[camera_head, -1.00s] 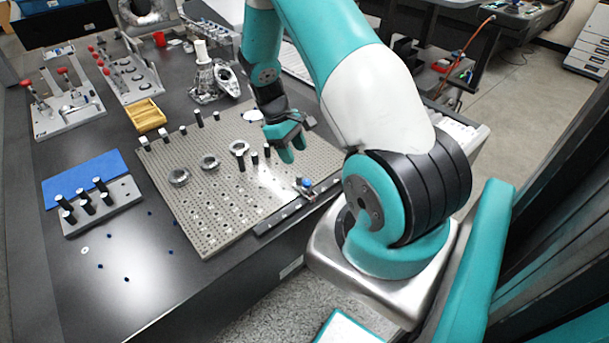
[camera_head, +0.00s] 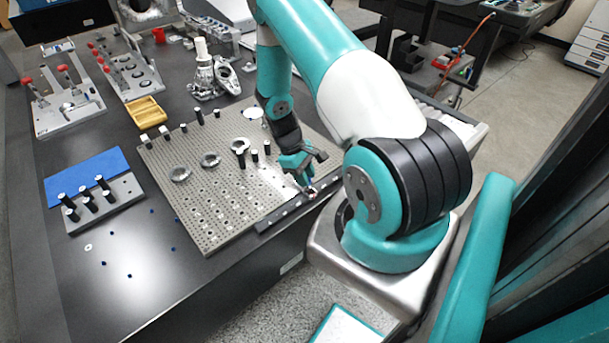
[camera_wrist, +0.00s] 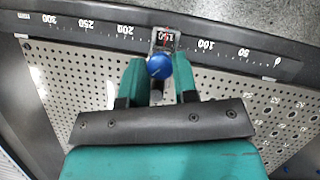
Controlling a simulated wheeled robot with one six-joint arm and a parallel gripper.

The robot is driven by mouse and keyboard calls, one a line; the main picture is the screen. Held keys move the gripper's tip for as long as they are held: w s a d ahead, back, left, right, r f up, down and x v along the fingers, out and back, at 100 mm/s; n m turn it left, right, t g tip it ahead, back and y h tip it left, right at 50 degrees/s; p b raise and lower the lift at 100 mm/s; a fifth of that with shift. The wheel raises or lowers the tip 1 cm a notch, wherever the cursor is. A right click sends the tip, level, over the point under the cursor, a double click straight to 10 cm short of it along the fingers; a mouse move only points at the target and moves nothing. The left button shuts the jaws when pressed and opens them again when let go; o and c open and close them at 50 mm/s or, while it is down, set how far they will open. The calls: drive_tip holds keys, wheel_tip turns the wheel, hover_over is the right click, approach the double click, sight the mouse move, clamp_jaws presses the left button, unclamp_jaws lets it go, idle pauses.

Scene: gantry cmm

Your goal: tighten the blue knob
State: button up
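The blue knob (camera_wrist: 159,67) sits on a small metal slider with a window, on the dark scale rail (camera_wrist: 225,50) at the edge of the perforated plate. In the wrist view my gripper (camera_wrist: 160,72) has its two teal fingers on either side of the knob, with a visible gap on the right. Contact with the knob cannot be made out. In the head view my gripper (camera_head: 303,180) is down at the rail (camera_head: 290,213) and hides most of the knob.
The perforated plate (camera_head: 220,220) carries several black posts and metal rings. A grey block with black posts (camera_head: 110,208) and a blue mat (camera_head: 75,177) lie to the left. A yellow tray (camera_head: 146,113) stands behind.

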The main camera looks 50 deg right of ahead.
drive_tip(key=c, duration=0.4)
drive_tip(key=m+y+b, duration=0.1)
drive_tip(key=m, duration=0.1)
drive_tip(key=shift+d+m, duration=0.1)
drive_tip(key=shift+m, duration=0.3)
drive_tip(key=shift+d+m+t+y+b, duration=0.15)
drive_tip(key=shift+m+y, duration=0.25)
drive_tip(key=shift+m, duration=0.7)
drive_tip(key=shift+a+m+t+y+b, duration=0.15)
drive_tip(key=shift+m+y+b, duration=0.2)
drive_tip(key=shift+m, duration=0.75)
drive_tip(key=shift+d, duration=0.1)
drive_tip(key=o, duration=1)
drive_tip(key=shift+c, duration=0.2)
